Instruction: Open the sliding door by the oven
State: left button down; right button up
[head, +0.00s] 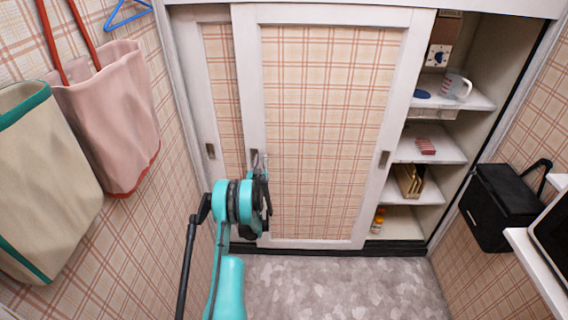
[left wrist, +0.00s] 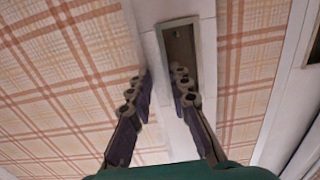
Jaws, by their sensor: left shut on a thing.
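The front sliding door (head: 335,120) has a white frame and a plaid panel. It stands in the middle of the closet opening, overlapping a second sliding door (head: 219,70) behind it at the left. The right part of the closet is open. My left gripper (head: 262,168) is at the front door's left stile, by its recessed handle (head: 254,158). In the left wrist view my left gripper (left wrist: 162,92) is shut on the door's white stile, with one finger beside the recessed handle (left wrist: 179,45). The exact contact is hard to see. My right gripper is not in view.
Shelves (head: 430,148) with a glass mug (head: 455,87) and small items show at the right. A black case (head: 500,205) and a partly visible dark appliance (head: 555,235) on a white shelf are at far right. Bags (head: 110,120) hang at left. The grey floor (head: 340,285) is clear.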

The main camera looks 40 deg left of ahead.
pick_arm(q)
jog(key=s+a, duration=0.7)
jog(key=a, duration=0.3)
jog(key=shift+a, duration=0.1)
jog(key=c, duration=1.4)
grip_release()
jog(key=shift+w, duration=0.1)
jog(key=v, duration=0.7)
